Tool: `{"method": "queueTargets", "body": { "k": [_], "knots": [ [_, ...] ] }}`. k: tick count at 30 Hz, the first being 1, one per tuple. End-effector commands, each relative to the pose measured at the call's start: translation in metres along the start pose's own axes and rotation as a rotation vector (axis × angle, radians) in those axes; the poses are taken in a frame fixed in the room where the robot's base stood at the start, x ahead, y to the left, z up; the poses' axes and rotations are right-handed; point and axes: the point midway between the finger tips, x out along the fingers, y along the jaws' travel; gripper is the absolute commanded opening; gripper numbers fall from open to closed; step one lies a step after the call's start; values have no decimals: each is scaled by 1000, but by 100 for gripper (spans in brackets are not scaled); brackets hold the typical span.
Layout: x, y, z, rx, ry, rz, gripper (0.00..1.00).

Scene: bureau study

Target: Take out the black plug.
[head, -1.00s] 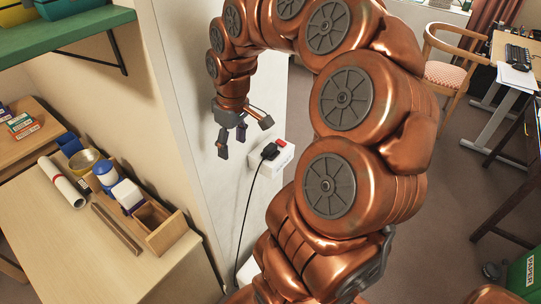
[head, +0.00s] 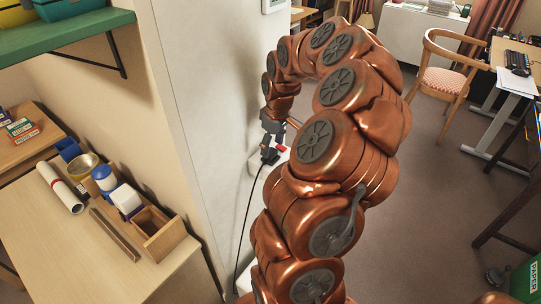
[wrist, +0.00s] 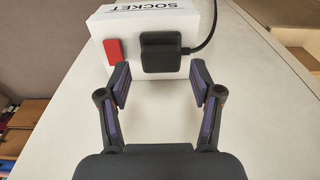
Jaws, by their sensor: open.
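The black plug (wrist: 160,55) sits in the white socket box (wrist: 215,14), its cable leaving to the upper right in the wrist view. In the head view the plug (head: 269,156) is partly hidden by my gripper (head: 273,140), and its cable hangs down the wall. In the wrist view my gripper (wrist: 158,80) is open, with its two fingers to either side of and just short of the plug. No contact with the plug is visible.
A red switch (wrist: 116,51) is on the box to the left of the plug in the wrist view. A desk (head: 60,255) with a wooden box (head: 160,232) and several items stands at the left. A green shelf (head: 75,32) is above it.

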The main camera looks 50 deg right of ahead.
Motion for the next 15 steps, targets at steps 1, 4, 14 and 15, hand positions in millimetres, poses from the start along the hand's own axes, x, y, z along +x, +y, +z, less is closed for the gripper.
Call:
{"method": "queueTargets", "body": {
  "k": [1, 4, 14, 15],
  "knots": [
    [5, -1, 0, -1, -4, -4, 65],
    [18, -2, -1, -2, -4, -6, 65],
    [40, -1, -1, -1, -2, -2, 65],
    [40, -1, -1, -1, -1, -2, 65]
  ]
}}
